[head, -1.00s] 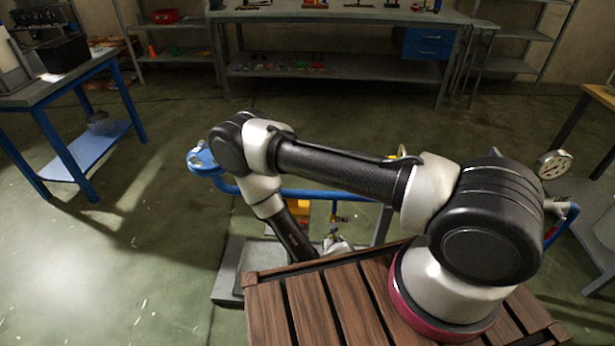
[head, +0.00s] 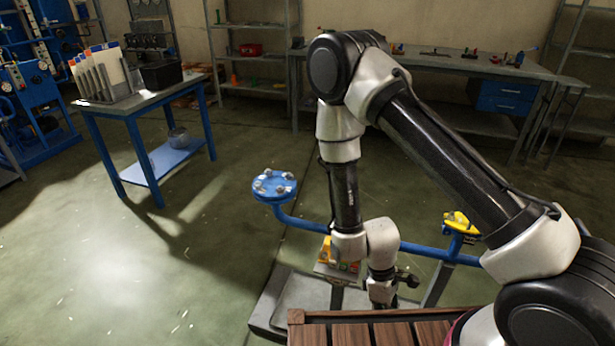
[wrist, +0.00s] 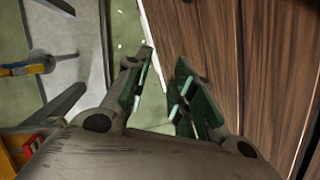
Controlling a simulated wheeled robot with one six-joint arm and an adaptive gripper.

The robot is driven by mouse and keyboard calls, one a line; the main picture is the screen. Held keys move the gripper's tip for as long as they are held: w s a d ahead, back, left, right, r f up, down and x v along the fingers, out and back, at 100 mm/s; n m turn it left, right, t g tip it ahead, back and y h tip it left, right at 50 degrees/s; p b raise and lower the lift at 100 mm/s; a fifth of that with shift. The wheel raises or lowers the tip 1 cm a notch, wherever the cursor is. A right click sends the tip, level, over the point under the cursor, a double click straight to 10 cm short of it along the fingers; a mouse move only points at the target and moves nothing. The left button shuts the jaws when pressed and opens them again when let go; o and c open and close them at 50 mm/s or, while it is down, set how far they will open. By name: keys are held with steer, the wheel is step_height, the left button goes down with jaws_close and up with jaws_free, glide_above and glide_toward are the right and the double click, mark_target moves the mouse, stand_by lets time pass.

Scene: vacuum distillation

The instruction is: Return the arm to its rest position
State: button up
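My arm is raised and bent at the elbow in the head view, with its forearm hanging straight down. Its wrist is near the far edge of the slatted wooden top (head: 345,335). The fingers are hidden in the head view. In the wrist view my gripper (wrist: 160,85) has its two green-padded fingers apart, with nothing between them. The wooden slats (wrist: 220,40) lie beside and below the right finger, and green floor shows past the left one.
A blue pipe with a round flange (head: 274,185) and a yellow-handled valve (head: 460,222) stands just beyond my wrist. A grey base (head: 300,298) lies below it. A blue table (head: 160,165) with a file rack stands at the left. Open floor lies at the left.

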steer(key=w+d+r+m, duration=0.1)
steer(key=r+m, duration=0.1)
steer(key=r, duration=0.6)
steer(key=w+d+r+m+y, duration=0.1)
steer(key=r+m, duration=0.1)
steer(key=r, duration=0.6)
steer(key=w+d+r+m, duration=0.1)
steer(key=r+m, duration=0.2)
steer(key=r, duration=0.5)
steer(key=s+d+r+m+t, duration=0.1)
steer(key=d+r, duration=0.3)
steer(key=r, duration=0.4)
steer(key=s+d+r+m+t, duration=0.2)
steer(key=d+r+t, duration=0.2)
steer(key=r, duration=0.4)
steer(key=s+d+r+m+t+y, duration=0.1)
steer(key=s+d+r+t, duration=0.1)
steer(key=d+r, duration=0.3)
step_height(320, 180, up, 4)
steer(key=shift+f+m+t, duration=0.1)
steer(key=shift+m+t, duration=0.3)
steer(key=shift+t, duration=0.1)
steer(key=shift+s+d, duration=0.1)
steer(key=shift+d, duration=0.05)
